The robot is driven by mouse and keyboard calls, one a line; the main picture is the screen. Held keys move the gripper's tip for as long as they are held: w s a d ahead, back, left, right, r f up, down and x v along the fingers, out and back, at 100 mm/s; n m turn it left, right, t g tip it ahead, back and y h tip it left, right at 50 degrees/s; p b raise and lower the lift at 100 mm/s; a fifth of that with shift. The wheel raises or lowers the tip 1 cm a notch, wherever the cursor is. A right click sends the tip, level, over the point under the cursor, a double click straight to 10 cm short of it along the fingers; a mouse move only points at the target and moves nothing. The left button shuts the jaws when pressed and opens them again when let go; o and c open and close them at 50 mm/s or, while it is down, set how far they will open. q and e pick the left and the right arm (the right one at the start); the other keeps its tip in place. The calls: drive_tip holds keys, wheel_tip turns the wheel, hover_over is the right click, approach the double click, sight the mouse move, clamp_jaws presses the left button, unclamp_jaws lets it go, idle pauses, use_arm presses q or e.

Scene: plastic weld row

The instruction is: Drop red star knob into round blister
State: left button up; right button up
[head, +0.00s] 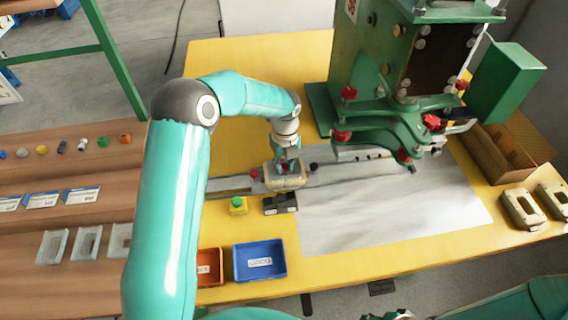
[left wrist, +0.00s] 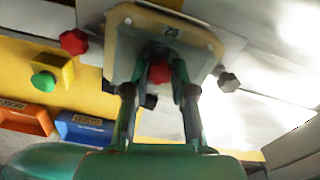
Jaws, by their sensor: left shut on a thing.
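My left gripper (head: 287,166) points down over a beige nest (head: 271,181) on the slide rail. In the left wrist view, its two fingers (left wrist: 159,88) are closed around a small red star knob (left wrist: 160,72), over the nest plate (left wrist: 196,43). In the head view the fingers largely hide the knob. The round blister cannot be made out; the gripper covers the middle of the nest. I cannot tell whether the knob touches anything below. Only a bit of my right gripper (head: 390,316) shows at the bottom edge, and its jaws cannot be read.
A red knob (head: 254,174) and a black knob (head: 313,167) flank the nest. The green press (head: 375,85) stands to the right. A yellow button box (head: 238,206), blue bin (head: 260,261) and orange bin (head: 210,266) are in front. The grey mat (head: 400,210) is largely clear.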

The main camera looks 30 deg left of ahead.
use_arm(q)
drive_tip(key=shift+r, duration=0.1)
idle(0.3)
drive_tip(key=o, duration=0.9)
drive_tip(key=shift+c, duration=0.3)
drive_tip(key=c, duration=0.4)
drive_tip(key=shift+r, duration=0.1)
